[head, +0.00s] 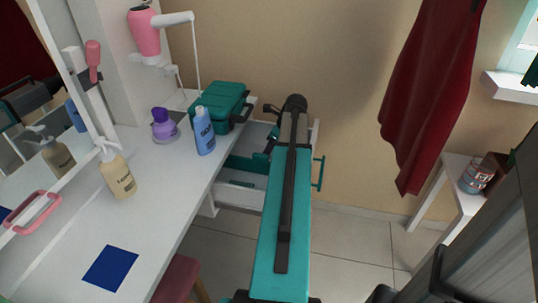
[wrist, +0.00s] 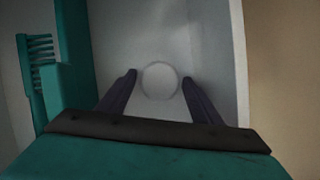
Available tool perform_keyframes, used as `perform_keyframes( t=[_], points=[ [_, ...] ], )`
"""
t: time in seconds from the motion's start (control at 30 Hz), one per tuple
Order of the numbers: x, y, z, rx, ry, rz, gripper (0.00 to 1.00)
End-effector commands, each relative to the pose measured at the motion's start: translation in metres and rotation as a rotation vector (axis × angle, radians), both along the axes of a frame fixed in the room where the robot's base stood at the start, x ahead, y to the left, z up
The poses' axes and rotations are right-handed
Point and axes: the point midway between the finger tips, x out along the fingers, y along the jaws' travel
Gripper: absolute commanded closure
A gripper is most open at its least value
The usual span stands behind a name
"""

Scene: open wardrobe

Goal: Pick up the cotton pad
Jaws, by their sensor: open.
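The cotton pad (wrist: 158,80) is a pale round disc lying on the white floor of the open drawer, in the middle of the wrist view. My gripper (wrist: 159,84) is open, with one dark finger on each side of the pad. Clear gaps show between the fingertips and the pad. In the head view, the open drawer (head: 238,197) is under the right end of the white counter. My teal arm reaches over it and hides much of the inside, and the pad cannot be made out there.
A teal comb or brush (wrist: 40,75) and a teal divider (wrist: 75,60) are left of my gripper; the drawer wall (wrist: 238,65) is close on the right. On the counter stand a teal case (head: 218,103), a blue bottle (head: 204,133), a purple bottle (head: 163,126) and a pump bottle (head: 118,175).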

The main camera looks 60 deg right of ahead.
Motion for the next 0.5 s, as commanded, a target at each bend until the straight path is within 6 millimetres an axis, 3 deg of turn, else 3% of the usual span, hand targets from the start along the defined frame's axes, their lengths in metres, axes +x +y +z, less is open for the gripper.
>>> perform_keyframes(
  t=[0.43,0.5],
  points=[
    [0.0007,0.0005,0.0005,0.0,0.0,0.001,0.41],
    [0.0007,0.0005,0.0006,0.0,0.0,0.001,0.53]
  ],
)
